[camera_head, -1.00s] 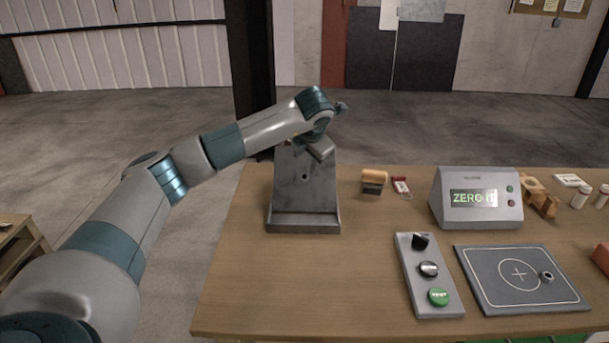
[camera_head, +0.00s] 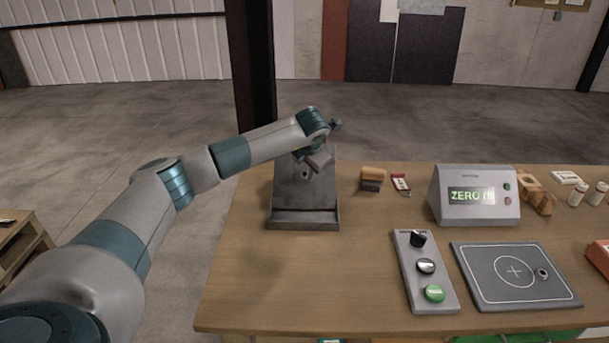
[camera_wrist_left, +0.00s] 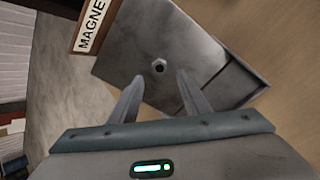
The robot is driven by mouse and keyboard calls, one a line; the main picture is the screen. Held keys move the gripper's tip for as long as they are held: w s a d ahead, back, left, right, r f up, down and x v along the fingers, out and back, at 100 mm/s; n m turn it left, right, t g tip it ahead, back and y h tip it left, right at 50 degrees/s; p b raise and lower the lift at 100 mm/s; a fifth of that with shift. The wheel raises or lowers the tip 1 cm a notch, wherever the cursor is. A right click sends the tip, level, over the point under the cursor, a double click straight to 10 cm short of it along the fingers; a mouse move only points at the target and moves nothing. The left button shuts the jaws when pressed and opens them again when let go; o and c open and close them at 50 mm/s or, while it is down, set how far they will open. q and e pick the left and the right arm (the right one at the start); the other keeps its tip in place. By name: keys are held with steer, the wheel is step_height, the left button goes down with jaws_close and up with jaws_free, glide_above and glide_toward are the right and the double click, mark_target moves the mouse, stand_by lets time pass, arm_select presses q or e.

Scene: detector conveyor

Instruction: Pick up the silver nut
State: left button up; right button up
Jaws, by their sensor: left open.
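A small silver nut (camera_head: 305,174), ring-like with a dark hole, sits on the sloping face of a grey metal block (camera_head: 288,190) on the table. It also shows in the left wrist view (camera_wrist_left: 158,66), just beyond and between my fingertips. My left gripper (camera_head: 320,164) is over the upper part of the block, and in the wrist view its two fingers (camera_wrist_left: 158,80) are apart with nothing between them. A second small ring-shaped nut (camera_head: 543,274) lies on a dark grey pad (camera_head: 480,285) at the right. My right gripper is not in view.
A sign reading "MAGNE" (camera_wrist_left: 94,25) stands by the block in the wrist view. A display box (camera_head: 475,212), a button panel (camera_head: 408,265) and a wood-handled object (camera_head: 373,178) are to the right. The table front left is clear.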

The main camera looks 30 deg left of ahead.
mark_target(303, 175)
arm_select(q)
steer(key=shift+w+a+f+p, duration=0.3)
steer(key=shift+f+p, duration=0.2)
steer(key=shift+p, duration=0.1)
steer(key=shift+p+x, duration=0.5)
steer(key=shift+x, duration=0.6)
steer(key=shift+w+a+f, duration=0.2)
steer(key=shift+w+f, duration=0.05)
steer(key=shift+f, duration=0.45)
jaws_close()
